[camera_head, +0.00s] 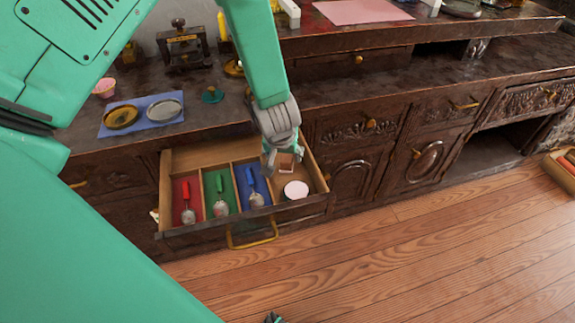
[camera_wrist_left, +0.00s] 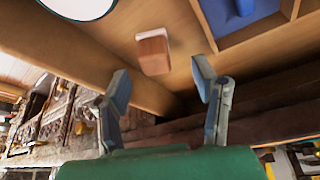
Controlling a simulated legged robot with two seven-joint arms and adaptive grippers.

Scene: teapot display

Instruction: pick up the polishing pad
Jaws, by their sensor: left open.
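In the head view, the open drawer's right compartment holds a small brown block with a pale edge (camera_head: 287,160) and a round pale disc (camera_head: 296,190). Which one is the polishing pad is not certain; the block looks like a wooden-backed pad. My left gripper (camera_head: 282,160) is open and empty, reaching down over the block at the back of that compartment. In the left wrist view, the block (camera_wrist_left: 153,52) shows between and beyond the open fingers (camera_wrist_left: 162,85), apart from both. The disc (camera_wrist_left: 80,4) is cut off at the top. A small dark tip (camera_head: 272,318) at the bottom edge may be my right gripper.
The drawer's wooden dividers (camera_head: 235,190) and walls stand close to my left gripper. Other compartments hold red, green and blue-handled tools (camera_head: 254,190). Two round dishes on a blue mat (camera_head: 140,126) stand on the counter.

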